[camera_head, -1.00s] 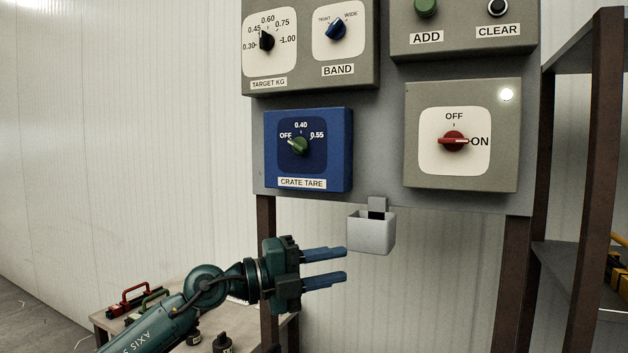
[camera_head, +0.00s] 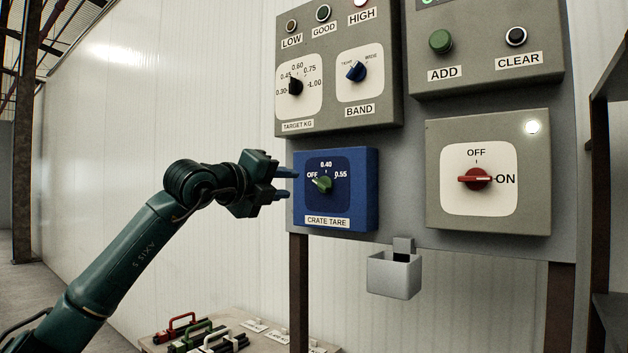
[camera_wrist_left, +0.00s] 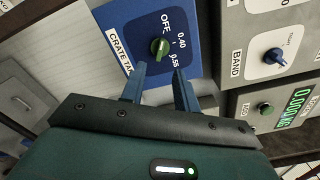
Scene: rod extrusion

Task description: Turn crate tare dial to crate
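The crate tare dial is a green knob (camera_head: 322,183) on a dark blue plate of the blue box (camera_head: 366,190). Its markings read OFF, 0.40 and 0.55, and its pointer is turned toward OFF. My left gripper (camera_head: 290,184) is open, just left of the blue box in the head view, its blue fingers pointing at it. In the left wrist view the green knob (camera_wrist_left: 159,48) shows beyond and between the two open fingertips (camera_wrist_left: 158,72), apart from them. My right gripper is not in view.
The target dial (camera_head: 295,86) and band dial (camera_head: 356,71) sit on a grey box above. A small grey bin (camera_head: 394,275) hangs below. A table (camera_head: 262,340) with colored-handled items stands lower left.

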